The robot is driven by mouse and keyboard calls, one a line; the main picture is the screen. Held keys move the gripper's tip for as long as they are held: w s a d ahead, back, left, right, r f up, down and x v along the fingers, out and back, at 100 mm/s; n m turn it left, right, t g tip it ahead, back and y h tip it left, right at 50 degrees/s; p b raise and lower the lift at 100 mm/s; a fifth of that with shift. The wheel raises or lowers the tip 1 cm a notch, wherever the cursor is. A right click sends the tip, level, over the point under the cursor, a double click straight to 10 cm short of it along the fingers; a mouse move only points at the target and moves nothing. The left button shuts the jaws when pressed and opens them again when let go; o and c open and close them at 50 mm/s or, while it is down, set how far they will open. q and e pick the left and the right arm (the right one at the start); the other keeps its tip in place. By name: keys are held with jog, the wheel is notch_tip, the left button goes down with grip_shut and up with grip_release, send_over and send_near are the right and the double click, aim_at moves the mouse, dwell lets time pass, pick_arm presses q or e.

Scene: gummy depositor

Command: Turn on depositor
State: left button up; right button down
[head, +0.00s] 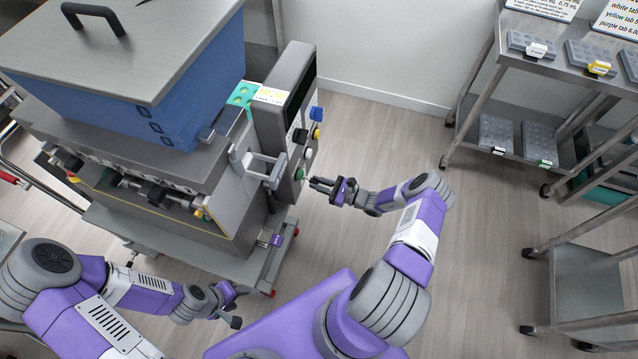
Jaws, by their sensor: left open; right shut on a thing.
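The depositor (165,215) is a large grey machine with a blue hopper on top. Its upright control panel (290,115) stands at its right side, with blue, yellow, white and green controls on its edge. The green button (299,174) is the lowest of these. My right gripper (312,182) points left at the panel, with its fingertips just right of and slightly below the green button. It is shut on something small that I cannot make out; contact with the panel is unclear. My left gripper (234,308) is open and empty, low in front of the machine.
A metal cart (538,55) with grey moulds and label cards stands at the upper right. Another metal rack (590,290) stands at the lower right. The floor (460,220) between the depositor and the carts is clear.

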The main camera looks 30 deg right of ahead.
jog(key=shift+r+p, duration=0.4)
jog(key=shift+p, duration=0.25)
jog(key=shift+w+a+r+n+g+h+p, duration=0.1)
jog(key=shift+r+g+h+p, duration=0.85)
jog(key=shift+p, duration=1.75)
jog(key=shift+w+r+n+g+h+p, duration=0.1)
jog(key=shift+r+g+h+p, duration=0.3)
jog(key=shift+g+h+p, duration=1.65)
jog(key=shift+a+r+n+g+p, duration=0.1)
jog(key=shift+r+g+p, duration=0.65)
jog(key=shift+p, duration=2.6)
jog(key=shift+f, duration=0.1)
jog(key=c, duration=1)
grip_release()
jog(key=shift+c, duration=0.2)
